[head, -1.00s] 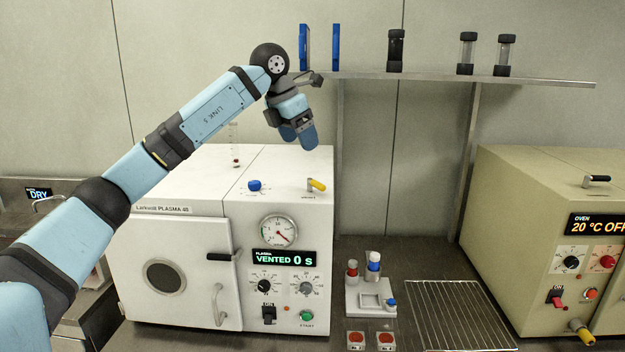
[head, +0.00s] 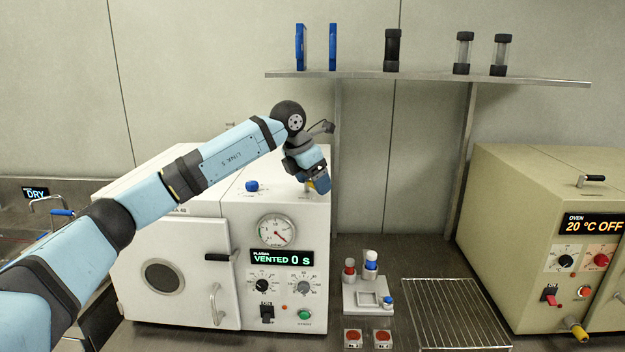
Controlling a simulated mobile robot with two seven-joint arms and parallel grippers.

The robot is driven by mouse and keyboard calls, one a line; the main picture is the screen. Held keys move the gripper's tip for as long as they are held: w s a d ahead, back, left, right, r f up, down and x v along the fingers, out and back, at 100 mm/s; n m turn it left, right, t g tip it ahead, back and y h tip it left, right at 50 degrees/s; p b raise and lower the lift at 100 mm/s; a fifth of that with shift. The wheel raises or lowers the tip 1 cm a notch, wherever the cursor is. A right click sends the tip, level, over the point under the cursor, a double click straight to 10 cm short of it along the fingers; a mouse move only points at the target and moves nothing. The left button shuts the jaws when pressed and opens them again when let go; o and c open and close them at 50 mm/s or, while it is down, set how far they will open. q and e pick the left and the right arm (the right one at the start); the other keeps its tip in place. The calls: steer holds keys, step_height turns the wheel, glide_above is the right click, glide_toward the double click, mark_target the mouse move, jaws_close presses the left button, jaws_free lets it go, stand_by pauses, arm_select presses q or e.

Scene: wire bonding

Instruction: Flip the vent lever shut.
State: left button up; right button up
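The vent lever, a small lever with a yellow handle (head: 322,187), is on the top right of the white plasma machine (head: 212,209). Only a bit of yellow shows, among the blue fingers of my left gripper (head: 318,184). The gripper points down at the lever, at it or just in front of it. Whether the fingers touch it or are closed around it cannot be told. The machine's display (head: 283,258) reads "VENTED 0 s". My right gripper is out of view.
A blue knob (head: 252,186) is on the machine top, left of the lever. A shelf (head: 430,77) with blue cases and vials runs above and behind. A small white stand (head: 370,295) and wire rack (head: 455,312) lie right, before a beige oven (head: 540,210).

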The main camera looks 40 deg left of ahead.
arm_select(q)
steer(key=c, duration=0.9)
steer(key=shift+s+m, duration=0.1)
steer(key=shift+m, duration=0.3)
steer(key=m, duration=0.1)
steer(key=a+m+h+p, duration=0.1)
steer(key=m, duration=0.1)
steer(key=shift+s+r+g, duration=0.1)
steer(key=shift+s+g, duration=0.3)
steer(key=shift+s+a+m+g+h+p, duration=0.15)
steer(key=shift+a+m+g+h, duration=0.15)
steer(key=shift+m, duration=0.6)
steer(key=shift+s+a+m+g+h+p, duration=0.1)
steer(key=shift+a+m+g+h+p, duration=0.15)
steer(key=shift+m, duration=0.65)
steer(key=shift+d, duration=0.1)
steer(key=o, duration=0.9)
steer(key=shift+o, duration=0.2)
